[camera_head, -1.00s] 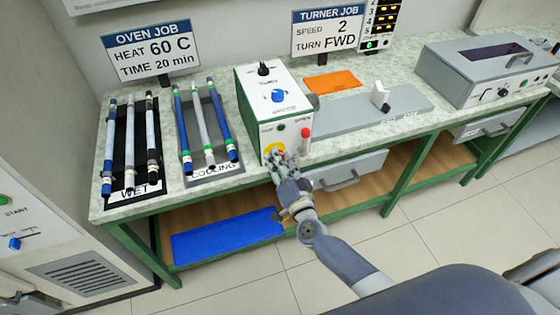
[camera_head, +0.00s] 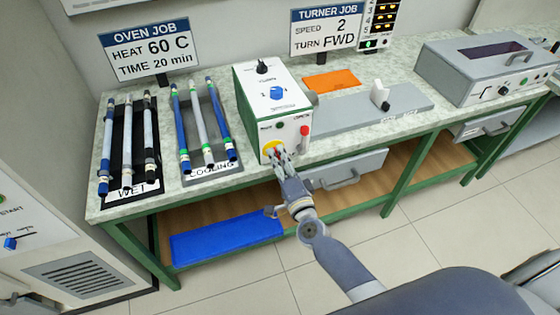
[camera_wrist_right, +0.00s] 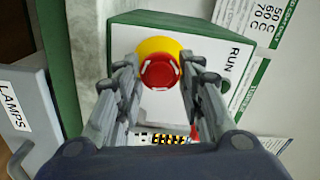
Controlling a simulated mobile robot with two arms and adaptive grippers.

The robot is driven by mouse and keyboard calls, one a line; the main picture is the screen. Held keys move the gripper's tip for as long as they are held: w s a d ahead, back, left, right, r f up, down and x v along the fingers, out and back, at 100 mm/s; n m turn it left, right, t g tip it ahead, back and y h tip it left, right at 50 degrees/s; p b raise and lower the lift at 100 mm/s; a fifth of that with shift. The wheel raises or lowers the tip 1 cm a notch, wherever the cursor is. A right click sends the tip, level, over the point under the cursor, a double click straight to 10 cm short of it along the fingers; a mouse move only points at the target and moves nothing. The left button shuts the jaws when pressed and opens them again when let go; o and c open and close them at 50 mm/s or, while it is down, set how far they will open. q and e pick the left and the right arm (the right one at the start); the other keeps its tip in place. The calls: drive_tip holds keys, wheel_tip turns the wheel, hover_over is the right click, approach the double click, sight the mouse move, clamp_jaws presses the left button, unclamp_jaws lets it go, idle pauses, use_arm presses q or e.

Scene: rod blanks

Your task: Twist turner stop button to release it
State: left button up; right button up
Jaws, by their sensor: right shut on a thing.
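The turner (camera_head: 285,105) is a white and green box on the bench, with a blue knob (camera_head: 277,92) on its sloped top. Its stop button is red on a yellow base (camera_head: 269,147), low on the front panel. In the right wrist view the red stop button (camera_wrist_right: 160,72) sits between my right gripper's fingers, its face showing. My right gripper (camera_head: 279,156) is shut on the stop button, its fingers on either side of the red cap. My left gripper is not in view.
A drawer (camera_head: 347,170) with a handle is below right. Wet and cooling racks (camera_head: 209,172) with rods lie to the left.

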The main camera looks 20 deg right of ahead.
drive_tip(key=shift+w+r, duration=0.15)
drive_tip(key=shift+r, duration=0.15)
drive_tip(key=o, duration=0.8)
drive_tip(key=shift+o, duration=1.3)
drive_tip(key=shift+w+f, duration=0.1)
drive_tip(key=shift+w, duration=0.05)
drive_tip(key=shift+f, duration=0.15)
drive_tip(key=s, duration=1.2)
drive_tip(key=shift+d, duration=0.2)
